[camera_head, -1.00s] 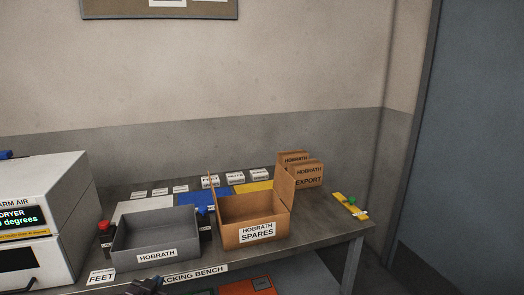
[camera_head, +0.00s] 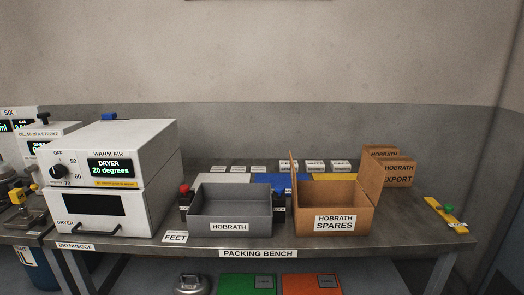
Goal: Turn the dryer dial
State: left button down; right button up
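The white dryer (camera_head: 150,146) stands at the left end of the packing bench. Its black round dial (camera_head: 59,172) is on the left of the upper front face, with OFF, 50, 60 and 70 marked around it. The dial's exact pointer position is too small to tell. A display (camera_head: 110,169) beside it reads "DRYER 20 degrees". Below is a dark window with a black handle (camera_head: 97,230). Neither of my grippers shows in this view.
On the packing bench (camera_head: 330,243) stand a grey HOBRATH bin (camera_head: 230,213), an open cardboard SPARES box (camera_head: 333,207) and an EXPORT box (camera_head: 398,178). A yellow strip with a green knob (camera_head: 447,211) lies at the right end. More machines (camera_head: 48,145) stand at far left.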

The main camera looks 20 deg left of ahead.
aim_at(58, 171)
jog(key=u, duration=1.5)
